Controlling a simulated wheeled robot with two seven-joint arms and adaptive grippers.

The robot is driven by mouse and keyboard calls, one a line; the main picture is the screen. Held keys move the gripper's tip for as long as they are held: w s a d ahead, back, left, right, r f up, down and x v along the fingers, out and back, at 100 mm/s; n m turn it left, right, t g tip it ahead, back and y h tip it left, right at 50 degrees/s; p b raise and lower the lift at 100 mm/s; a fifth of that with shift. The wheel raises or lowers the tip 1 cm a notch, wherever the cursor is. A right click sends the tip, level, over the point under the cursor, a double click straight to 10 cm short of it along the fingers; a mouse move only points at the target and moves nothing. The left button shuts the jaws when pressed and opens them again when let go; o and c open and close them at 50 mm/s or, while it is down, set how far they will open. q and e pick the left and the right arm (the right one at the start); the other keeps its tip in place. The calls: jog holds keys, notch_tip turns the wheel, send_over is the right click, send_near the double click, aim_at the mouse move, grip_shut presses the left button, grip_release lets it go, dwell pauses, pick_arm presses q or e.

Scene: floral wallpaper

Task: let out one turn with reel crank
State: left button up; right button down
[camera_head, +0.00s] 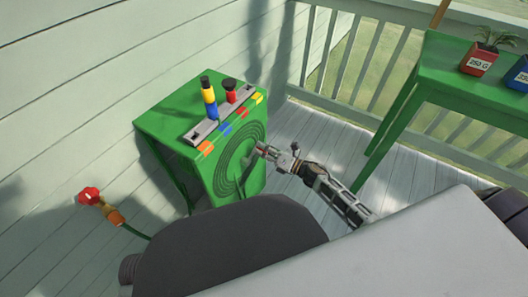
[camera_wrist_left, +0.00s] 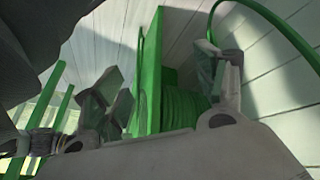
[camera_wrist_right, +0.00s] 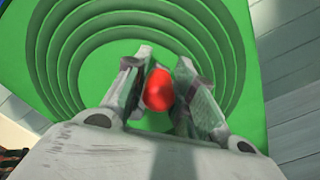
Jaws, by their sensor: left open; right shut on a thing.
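The green hose reel (camera_head: 170,125) is a box-like cabinet with concentric rings on its side (camera_head: 240,165). In the right wrist view the red crank knob (camera_wrist_right: 158,90) sits between the fingers of my right gripper (camera_wrist_right: 165,68), in front of the rings. My right gripper (camera_head: 268,153) is shut on this knob; the crank arm is mostly hidden behind the fingers. My left gripper (camera_wrist_left: 168,75) is open and empty. In the left wrist view it faces a wound green coil (camera_wrist_left: 183,108) beside a green side plate (camera_wrist_left: 150,65). It is not visible in the head view.
A grey rack (camera_head: 215,122) with coloured pieces sits on top of the cabinet. A green table (camera_head: 445,85) with pots stands right, by the railing (camera_head: 345,60). Deck between is clear.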

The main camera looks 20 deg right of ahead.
jog(key=shift+s+a+r+n, duration=0.2)
jog(key=shift+a+r+n, duration=0.3)
jog(key=shift+n, duration=0.4)
jog(key=shift+s+a+r+n+b, duration=0.2)
jog(key=shift+r+n+b, duration=0.15)
jog(key=shift+n, duration=0.35)
pick_arm(q)
jog(key=shift+w+d+f+t, duration=0.1)
jog(key=shift+d+f+t, duration=0.05)
jog(key=shift+f, duration=0.4)
jog(key=shift+w+d+f+t, duration=0.1)
jog(key=shift+f+t, duration=0.05)
jog(key=shift+f, duration=0.35)
pick_arm(e)
jog(key=shift+s+a+r+n, duration=0.15)
jog(key=shift+r+n, duration=0.15)
jog(key=shift+n, duration=0.3)
pick_arm(q)
jog(key=shift+s+f, duration=0.1)
jog(key=shift+s, duration=0.05)
pick_arm(e)
jog(key=c, duration=1.2)
grip_release()
jog(key=shift+a, duration=0.1)
pick_arm(q)
jog(key=shift+a+f, duration=0.1)
jog(key=shift+a, duration=0.05)
pick_arm(e)
jog(key=shift+d+f, duration=0.1)
jog(key=shift+d, duration=0.1)
